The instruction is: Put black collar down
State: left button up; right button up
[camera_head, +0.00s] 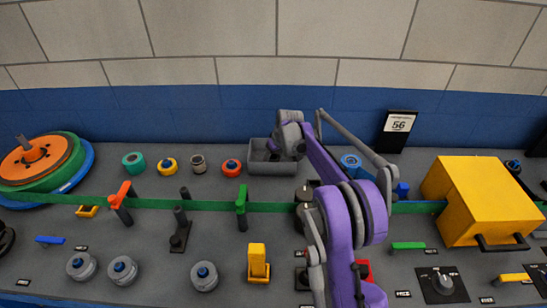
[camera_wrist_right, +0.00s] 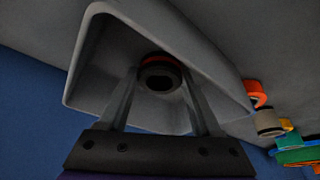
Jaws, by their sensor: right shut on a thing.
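My right gripper (camera_head: 277,150) is over the grey open bin (camera_head: 272,169) at the back middle of the panel. In the right wrist view the fingers (camera_wrist_right: 160,88) are shut on a dark ring, the black collar (camera_wrist_right: 158,79), in front of the bin's inside (camera_wrist_right: 110,60). An orange-red rim shows at the collar's far edge; I cannot tell if it is a separate piece. Whether the collar touches the bin floor is also unclear. The head view hides the collar behind the gripper. My left gripper is not in view.
A green belt (camera_head: 330,207) crosses the panel in front. A yellow box (camera_head: 475,195) stands right, a sign (camera_head: 398,127) behind.

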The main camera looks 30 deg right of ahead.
jog(key=shift+f, duration=0.1)
jog(key=shift+f, duration=0.1)
jog(key=o, duration=1.5)
jog(key=shift+c, duration=0.2)
jog(key=v, duration=1.2)
